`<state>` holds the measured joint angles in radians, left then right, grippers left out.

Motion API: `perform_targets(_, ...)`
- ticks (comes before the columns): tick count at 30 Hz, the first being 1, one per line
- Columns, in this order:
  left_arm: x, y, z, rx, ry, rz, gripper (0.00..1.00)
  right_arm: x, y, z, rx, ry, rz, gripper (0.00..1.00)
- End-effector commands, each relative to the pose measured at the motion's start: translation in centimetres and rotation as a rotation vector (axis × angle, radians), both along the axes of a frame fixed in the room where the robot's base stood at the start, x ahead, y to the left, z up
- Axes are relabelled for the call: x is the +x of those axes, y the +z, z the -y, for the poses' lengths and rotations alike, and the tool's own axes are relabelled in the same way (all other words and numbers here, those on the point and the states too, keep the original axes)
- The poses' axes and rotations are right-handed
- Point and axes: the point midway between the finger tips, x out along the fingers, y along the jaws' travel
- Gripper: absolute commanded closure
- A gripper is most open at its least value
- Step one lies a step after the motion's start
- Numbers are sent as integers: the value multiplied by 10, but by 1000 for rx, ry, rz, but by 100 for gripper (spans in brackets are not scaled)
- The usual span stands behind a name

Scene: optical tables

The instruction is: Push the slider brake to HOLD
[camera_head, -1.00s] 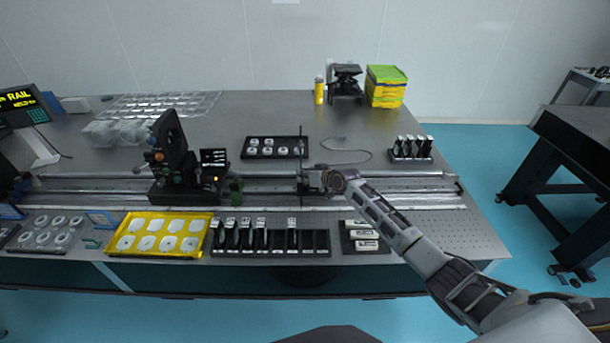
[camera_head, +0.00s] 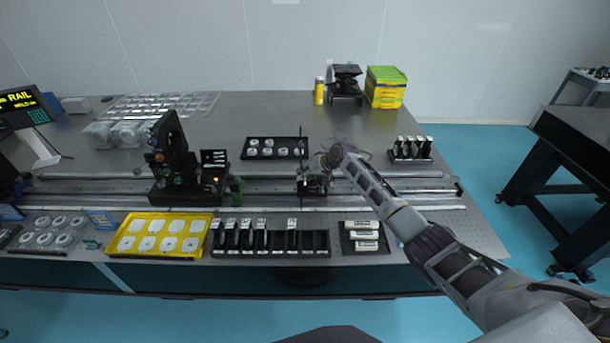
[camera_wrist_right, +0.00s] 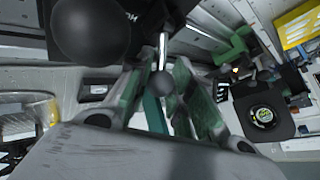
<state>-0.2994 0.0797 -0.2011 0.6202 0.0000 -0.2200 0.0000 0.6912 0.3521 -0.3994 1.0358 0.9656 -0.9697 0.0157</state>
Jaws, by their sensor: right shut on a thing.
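The slider (camera_head: 312,185) is a small dark carriage with a thin upright post on the long rail, right of the black upright unit. My right gripper (camera_head: 322,176) reaches down onto it from behind and the right. In the right wrist view its green-lined fingers (camera_wrist_right: 163,80) stand around the brake lever (camera_wrist_right: 162,50), a thin metal rod with a dark ball end. The gripper is shut on this lever; the exact contact is partly hidden. A black block with partly cut-off white lettering (camera_wrist_right: 131,17) is beside the lever. A large black ball (camera_wrist_right: 90,28) is close by. My left gripper is out of view.
The rail (camera_head: 400,190) runs across the table. A black upright unit (camera_head: 175,165) stands on it to the left. In front are a yellow tray (camera_head: 112,252) and a black slotted rack (camera_head: 320,243). A small black tray (camera_head: 247,151) and a rack of upright pieces (camera_head: 411,158) are behind.

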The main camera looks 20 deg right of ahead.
Motion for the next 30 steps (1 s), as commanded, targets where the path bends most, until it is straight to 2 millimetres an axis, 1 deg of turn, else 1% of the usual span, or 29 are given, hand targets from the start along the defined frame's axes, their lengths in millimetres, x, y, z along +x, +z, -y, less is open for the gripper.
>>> perform_targets(12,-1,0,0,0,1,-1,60,0,0,1,1,0,-5,100)
perform_targets(13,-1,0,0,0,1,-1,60,0,0,1,1,0,-5,74)
perform_targets(15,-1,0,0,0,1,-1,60,0,0,1,1,0,-5,67)
perform_targets(30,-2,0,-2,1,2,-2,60,-2,2,2,1,0,-5,67)
